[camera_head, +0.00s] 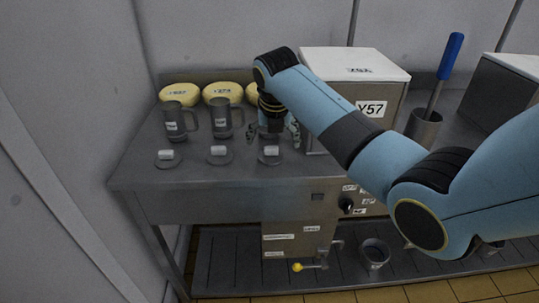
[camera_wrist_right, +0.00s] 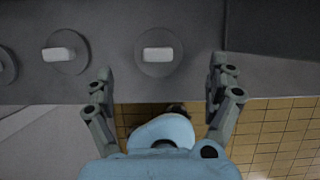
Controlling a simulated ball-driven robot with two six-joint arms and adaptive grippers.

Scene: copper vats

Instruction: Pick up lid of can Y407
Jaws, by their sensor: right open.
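Three flat grey lids with white blocks on top lie in a row near the table's front: a left lid (camera_head: 168,163), a middle lid (camera_head: 219,161) and a right lid (camera_head: 268,163). The right wrist view shows the right lid (camera_wrist_right: 158,70) and the middle lid (camera_wrist_right: 66,70), with part of the left one at the edge. My right gripper (camera_head: 272,135) is open and empty, close to the right lid. Two grey handled cans (camera_head: 174,122) (camera_head: 221,117) stand behind the lids. Their labels are too small to read, so I cannot tell which is Y407. My left gripper is out of view.
Cream-coloured labelled rounds (camera_head: 180,92) stand at the back. A white-topped box (camera_head: 352,65) labelled Y57 is right of the gripper. A grey cup (camera_head: 423,128) holds a blue-handled tool (camera_head: 450,56). A yellow-knobbed tap (camera_head: 297,267) is below the table's front edge.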

